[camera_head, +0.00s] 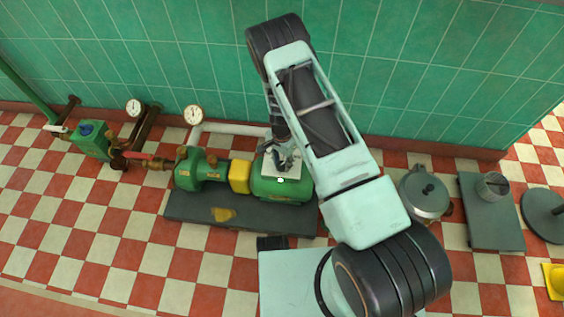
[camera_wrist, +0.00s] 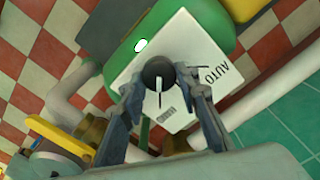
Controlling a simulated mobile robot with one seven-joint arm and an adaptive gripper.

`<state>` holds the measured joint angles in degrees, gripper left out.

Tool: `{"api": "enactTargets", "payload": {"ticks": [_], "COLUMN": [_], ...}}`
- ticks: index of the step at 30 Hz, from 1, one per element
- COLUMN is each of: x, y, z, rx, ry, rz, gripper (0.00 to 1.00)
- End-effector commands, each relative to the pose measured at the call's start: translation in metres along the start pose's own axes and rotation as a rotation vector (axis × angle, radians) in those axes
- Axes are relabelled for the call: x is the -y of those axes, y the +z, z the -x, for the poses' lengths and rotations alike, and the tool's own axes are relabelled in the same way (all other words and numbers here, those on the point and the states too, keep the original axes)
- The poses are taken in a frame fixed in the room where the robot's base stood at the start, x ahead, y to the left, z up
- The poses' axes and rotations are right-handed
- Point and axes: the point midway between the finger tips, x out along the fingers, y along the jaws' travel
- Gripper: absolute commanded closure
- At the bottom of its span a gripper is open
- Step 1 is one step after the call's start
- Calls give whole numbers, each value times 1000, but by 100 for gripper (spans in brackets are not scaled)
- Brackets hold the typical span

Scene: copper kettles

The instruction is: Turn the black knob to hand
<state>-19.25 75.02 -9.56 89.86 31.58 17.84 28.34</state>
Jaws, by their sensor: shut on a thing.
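The black knob (camera_wrist: 157,70) is round, with a white pointer line, and sits on a white switch plate (camera_wrist: 178,40). The plate also shows in the head view (camera_head: 270,171), on top of the green motor (camera_head: 265,190). The word AUTO is on the plate's right side. My gripper (camera_wrist: 160,80) is shut on the knob, one finger on each side. In the head view my gripper (camera_head: 285,157) reaches down over the plate and hides the knob.
The motor joins a yellow coupling (camera_head: 239,177) and a green pump on a dark base (camera_head: 195,210). Pipes and two gauges (camera_head: 193,114) stand to the left, by the green tiled wall. A grey lidded pot (camera_head: 418,203) is at right. Checkered floor lies open at front left.

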Motion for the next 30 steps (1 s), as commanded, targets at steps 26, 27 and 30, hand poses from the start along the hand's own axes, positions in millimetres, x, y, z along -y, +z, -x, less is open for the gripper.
{"api": "enactTargets", "payload": {"ticks": [26, 27, 30], "x": [2, 1, 1], "y": [-1, 0, 0], "z": [45, 53, 72], "rx": [-3, -2, -1], "ry": [-3, -2, -3], "rz": [0, 0, 0], "gripper": [53, 53, 53]}}
